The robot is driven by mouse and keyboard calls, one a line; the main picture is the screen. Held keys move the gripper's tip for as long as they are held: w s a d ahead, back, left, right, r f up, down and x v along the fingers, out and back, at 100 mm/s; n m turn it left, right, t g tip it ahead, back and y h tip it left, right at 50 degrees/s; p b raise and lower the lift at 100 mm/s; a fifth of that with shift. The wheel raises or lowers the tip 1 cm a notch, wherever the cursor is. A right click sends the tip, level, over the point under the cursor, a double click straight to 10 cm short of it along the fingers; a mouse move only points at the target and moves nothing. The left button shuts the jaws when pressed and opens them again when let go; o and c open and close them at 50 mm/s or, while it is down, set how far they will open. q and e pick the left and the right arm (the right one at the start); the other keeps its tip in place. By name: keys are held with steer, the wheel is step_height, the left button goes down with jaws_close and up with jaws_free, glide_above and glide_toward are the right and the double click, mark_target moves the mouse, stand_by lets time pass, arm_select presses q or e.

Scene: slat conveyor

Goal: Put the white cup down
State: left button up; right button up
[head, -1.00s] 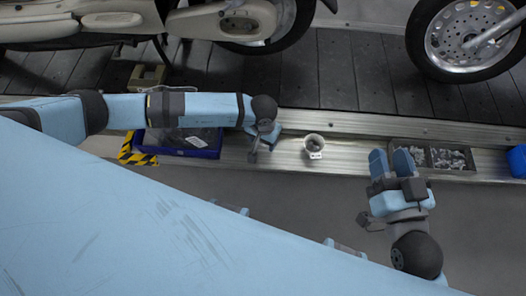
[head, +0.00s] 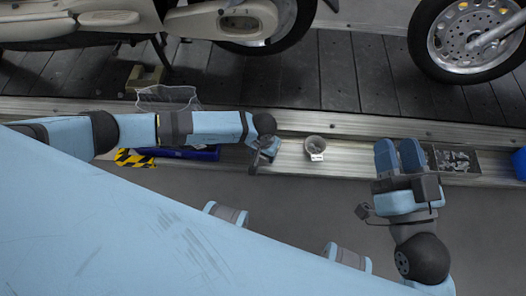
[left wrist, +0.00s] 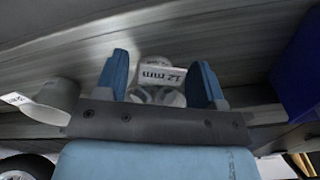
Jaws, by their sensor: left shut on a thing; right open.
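A white cup (left wrist: 155,76) with a "12 mm" label and ring-like parts in it is between the two blue fingers of my left gripper (left wrist: 163,82) in the left wrist view. The gripper is shut on it. In the head view my left gripper (head: 264,152) is over the metal rail (head: 360,158), and the held cup is hidden or too small to make out. I cannot tell whether it touches the rail. A second pale cup (head: 316,148) with a label stands on the rail to the right; it also shows in the left wrist view (left wrist: 52,98). My right gripper (head: 399,152) is open and empty.
A grey parts tray (head: 455,160) is beside my right gripper, with a blue bin (head: 520,162) at the right edge. A blue box (head: 207,153) is partly under my left arm, near a wire basket (head: 168,97). Motorbikes stand on the slats behind.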

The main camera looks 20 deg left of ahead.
arm_select(q)
steer(key=o, duration=0.9)
steer(key=shift+r+p, duration=0.35)
step_height(320, 180, up, 12)
steer(key=p, duration=0.3)
steer(key=shift+f, duration=0.2)
arm_select(e)
step_height(320, 180, down, 6)
steer(key=d+g+h, duration=0.2)
steer(key=g, duration=0.1)
steer(key=shift+d+h, duration=0.15)
steer(key=shift+h, duration=0.25)
steer(key=shift+w, duration=0.1)
